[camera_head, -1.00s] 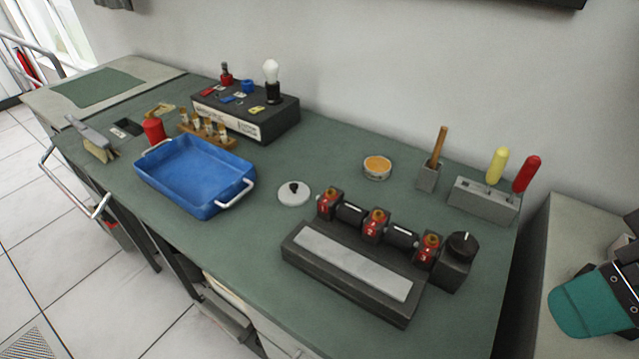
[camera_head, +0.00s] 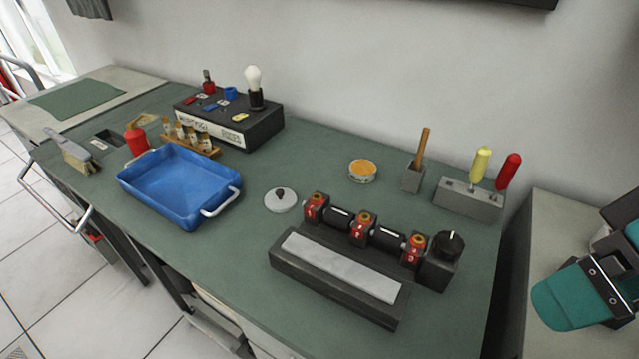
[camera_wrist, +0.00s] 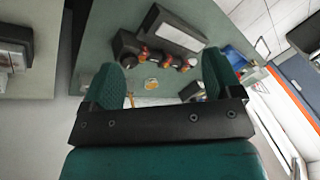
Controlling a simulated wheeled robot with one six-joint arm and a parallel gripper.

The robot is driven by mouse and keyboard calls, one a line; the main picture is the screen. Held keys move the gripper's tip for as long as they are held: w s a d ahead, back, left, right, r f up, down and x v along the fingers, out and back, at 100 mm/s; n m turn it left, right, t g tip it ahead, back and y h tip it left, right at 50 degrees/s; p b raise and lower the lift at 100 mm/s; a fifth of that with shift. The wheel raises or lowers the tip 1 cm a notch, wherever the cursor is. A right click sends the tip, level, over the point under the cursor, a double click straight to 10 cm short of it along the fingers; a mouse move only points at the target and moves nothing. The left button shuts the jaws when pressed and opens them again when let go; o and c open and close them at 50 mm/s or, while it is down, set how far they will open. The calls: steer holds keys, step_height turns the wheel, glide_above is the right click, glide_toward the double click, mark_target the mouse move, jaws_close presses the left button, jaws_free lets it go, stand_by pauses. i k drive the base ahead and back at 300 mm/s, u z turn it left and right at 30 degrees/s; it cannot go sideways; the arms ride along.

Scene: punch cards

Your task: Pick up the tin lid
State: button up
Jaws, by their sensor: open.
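The tin lid (camera_head: 276,202), a round pale grey disc with a black knob, lies flat on the green bench top, right of the blue tray. The open round tin (camera_head: 363,176) with orange contents stands to its right and further back; it also shows small between my fingers in the wrist view (camera_wrist: 152,85). I cannot make out the lid surely in the wrist view. My gripper (camera_wrist: 160,78) is open and empty, its two teal fingers wide apart. In the head view part of it shows at the far right edge, well away from the lid.
A black block with a pale strip (camera_head: 340,268) and a row of battery holders (camera_head: 361,228) stand close to the lid's right. The blue tray (camera_head: 178,213) is to its left. A black box with a bulb (camera_head: 262,125) stands behind. Screwdrivers in a grey block (camera_head: 468,204) stand at right.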

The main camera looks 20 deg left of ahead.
mark_target(280, 200)
steer(key=k, duration=0.5)
steer(key=u, duration=2.9)
steer(key=i, duration=1.95)
steer(key=z, duration=2.7)
steer(key=i, duration=0.55)
steer(key=z, duration=0.05)
